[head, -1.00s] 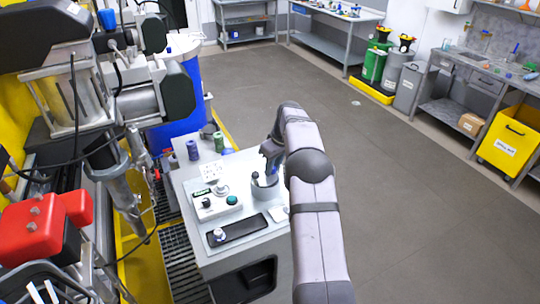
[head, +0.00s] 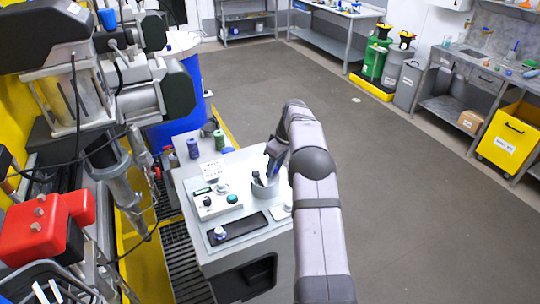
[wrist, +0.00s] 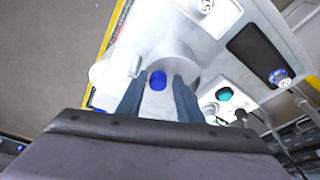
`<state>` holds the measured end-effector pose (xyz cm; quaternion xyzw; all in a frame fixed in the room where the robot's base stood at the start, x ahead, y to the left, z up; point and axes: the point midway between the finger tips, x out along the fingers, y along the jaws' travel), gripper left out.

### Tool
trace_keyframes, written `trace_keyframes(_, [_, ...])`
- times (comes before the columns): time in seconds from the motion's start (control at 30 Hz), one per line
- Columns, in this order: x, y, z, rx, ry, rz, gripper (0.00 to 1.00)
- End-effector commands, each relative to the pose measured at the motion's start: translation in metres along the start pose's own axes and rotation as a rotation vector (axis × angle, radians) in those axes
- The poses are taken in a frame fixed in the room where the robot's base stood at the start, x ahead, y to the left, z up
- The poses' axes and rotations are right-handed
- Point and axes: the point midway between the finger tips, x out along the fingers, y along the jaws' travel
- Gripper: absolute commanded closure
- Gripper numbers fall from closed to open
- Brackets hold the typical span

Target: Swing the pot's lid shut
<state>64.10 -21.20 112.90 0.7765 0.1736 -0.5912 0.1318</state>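The pot (head: 266,187) is a grey open cylinder at the right of the pale console top. A slim dark item (head: 256,177) stands up in it. My gripper (head: 271,170) is above the pot at its rear right, pointing down. In the wrist view its two dark blue fingers (wrist: 157,88) are spread apart. A round blue end (wrist: 158,80) shows between them, with visible space at both sides, in front of the pot (wrist: 175,60). A pale rounded piece (wrist: 100,72) projects left of the pot there; I cannot tell whether it is the lid. No lid shows clearly in the head view.
Left of the pot is a white control box (head: 216,202) with a green button. A dark plate (head: 238,229) with a knob lies in front. Two spools (head: 206,143) stand behind. My arm hides the console's right side.

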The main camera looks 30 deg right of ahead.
Motion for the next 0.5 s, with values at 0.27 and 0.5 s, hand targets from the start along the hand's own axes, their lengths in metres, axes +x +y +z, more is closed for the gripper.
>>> trace_keyframes(0.27, [-0.028,0.002,-0.009,-0.001,0.007,0.009,0.67])
trace_keyframes(0.5, [-0.048,0.003,-0.015,-0.001,0.009,0.011,0.67])
